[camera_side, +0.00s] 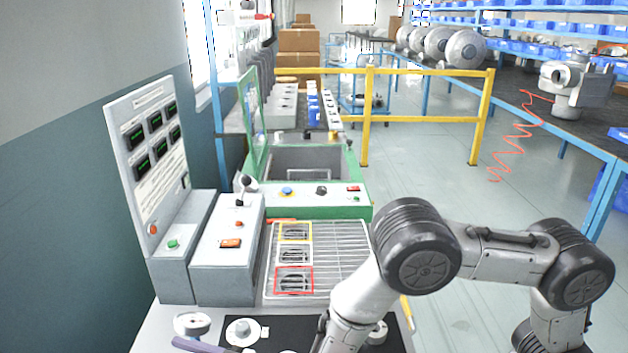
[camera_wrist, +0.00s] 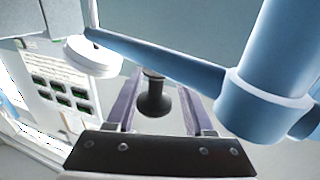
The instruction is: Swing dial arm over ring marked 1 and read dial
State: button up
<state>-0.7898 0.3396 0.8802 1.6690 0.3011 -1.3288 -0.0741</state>
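In the wrist view, my gripper (camera_wrist: 160,105) has its two grey-purple fingers apart. A black knob (camera_wrist: 153,98) shows between them, with a visible gap on the right; I cannot tell its depth or whether a finger touches it. A blue-grey dial arm (camera_wrist: 180,70) runs from a thick post (camera_wrist: 275,70) at right to a white round dial housing (camera_wrist: 93,56) at left. The dial face is not readable. In the side view, a round gauge-like part (camera_side: 192,323) and a white round piece (camera_side: 243,331) sit at the bottom edge. No ring number is legible, and my gripper is not clearly visible.
A black mat (camera_side: 285,328) lies at the front of the bench. Behind it are a wire rack (camera_side: 340,255) with coloured frames, a grey control box (camera_side: 228,255), an upright display panel (camera_side: 150,165) and a green-edged machine (camera_side: 310,205). My arm covers the right front.

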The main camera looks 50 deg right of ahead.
jog(key=d+v, duration=0.1)
jog(key=v, duration=1.3)
jog(key=w+d+r+m+t+h, duration=0.2)
jog(key=w+d+r, duration=0.25)
jog(key=r, duration=0.35)
jog(key=w+d+r+m+t+h, duration=0.25)
jog(key=w+d+r, duration=0.2)
jog(key=r, duration=0.25)
jog(key=d+r+m+g+h, duration=0.2)
jog(key=d+r, duration=0.8)
jog(key=d, duration=0.1)
jog(key=shift+r, duration=0.25)
jog(key=shift+d, duration=0.1)
